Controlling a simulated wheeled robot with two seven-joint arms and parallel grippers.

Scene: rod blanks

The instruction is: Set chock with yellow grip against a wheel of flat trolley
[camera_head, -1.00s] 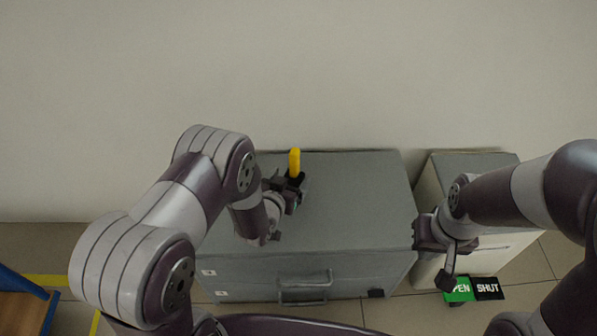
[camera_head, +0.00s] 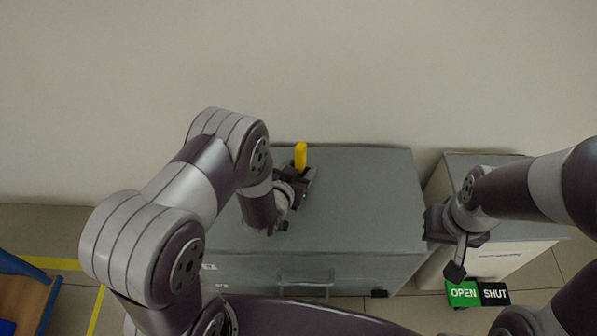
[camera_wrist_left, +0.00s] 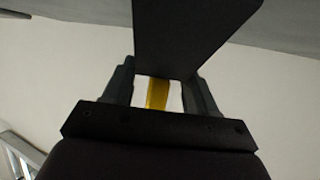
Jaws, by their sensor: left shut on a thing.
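The chock shows its upright yellow grip (camera_head: 300,156) in the head view, above the back part of the grey cabinet top. My left gripper (camera_head: 296,183) is shut on the chock. In the left wrist view the yellow grip (camera_wrist_left: 157,94) sits between the fingers, and the dark chock body (camera_wrist_left: 195,35) extends beyond them. A wooden deck with a blue frame (camera_head: 22,268), apparently the flat trolley, is cut off at the lower left; no wheel of it is visible. My right gripper (camera_head: 455,250) is beside the cabinet's right side; its opening is unclear.
A large grey cabinet (camera_head: 365,205) with a front handle stands against the wall. A smaller cabinet (camera_head: 500,262) stands to its right, with green OPEN and black SHUT signs (camera_head: 478,293) before it. Yellow floor tape (camera_head: 52,263) runs near the blue-framed deck.

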